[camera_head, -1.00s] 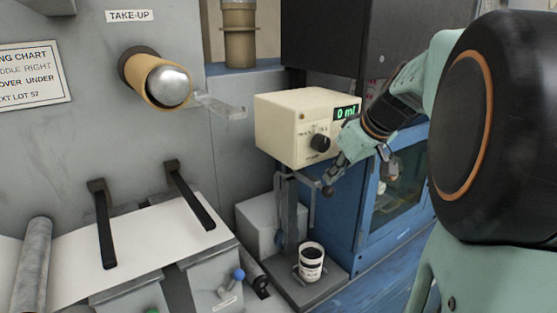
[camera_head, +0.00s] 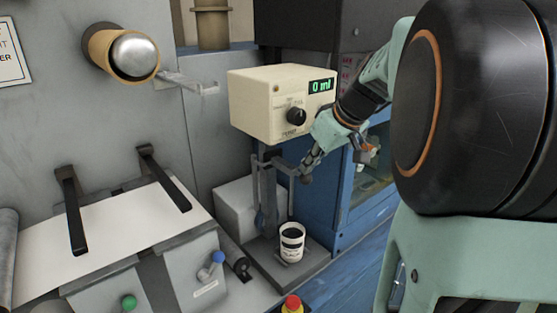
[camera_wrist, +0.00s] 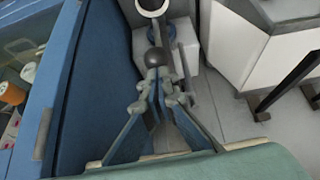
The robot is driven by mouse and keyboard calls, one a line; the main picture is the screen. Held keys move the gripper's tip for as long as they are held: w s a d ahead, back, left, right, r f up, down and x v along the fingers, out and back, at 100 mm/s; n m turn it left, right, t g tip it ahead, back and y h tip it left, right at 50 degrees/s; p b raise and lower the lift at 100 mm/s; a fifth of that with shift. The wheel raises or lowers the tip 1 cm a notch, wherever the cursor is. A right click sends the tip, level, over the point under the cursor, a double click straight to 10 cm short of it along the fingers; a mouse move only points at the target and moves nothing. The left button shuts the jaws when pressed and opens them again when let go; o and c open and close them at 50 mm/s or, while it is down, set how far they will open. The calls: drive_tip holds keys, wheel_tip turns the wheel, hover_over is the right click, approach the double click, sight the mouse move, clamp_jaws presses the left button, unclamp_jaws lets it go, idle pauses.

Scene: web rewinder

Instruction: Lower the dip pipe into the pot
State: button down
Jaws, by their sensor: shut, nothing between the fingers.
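The white pot (camera_head: 291,245) with dark contents stands upright on the grey base plate below the cream box. A thin grey pipe (camera_head: 291,203), which looks like the dip pipe, hangs from a bracket above the pot; its lower end seems above the rim. A dark ball knob (camera_head: 306,180) sits at the end of the bracket. My gripper (camera_head: 310,168) is shut and empty, with its tips close to the knob; I cannot tell whether they touch. In the wrist view, the gripper (camera_wrist: 158,82) points at the knob (camera_wrist: 154,57), and the pot's rim (camera_wrist: 153,12) shows beyond.
The cream box (camera_head: 280,102) above reads 0 ml and has a black dial. A blue cabinet (camera_head: 330,215) with a window stands right of the stand. A blue-knobbed lever (camera_head: 217,257) and a red button (camera_head: 292,303) are in front. A clear bracket (camera_head: 188,82) juts out at left.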

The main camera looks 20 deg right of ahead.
wheel_tip(320, 180, down, 14)
drive_tip(key=b, duration=1.2)
drive_tip(key=shift+f, duration=0.1)
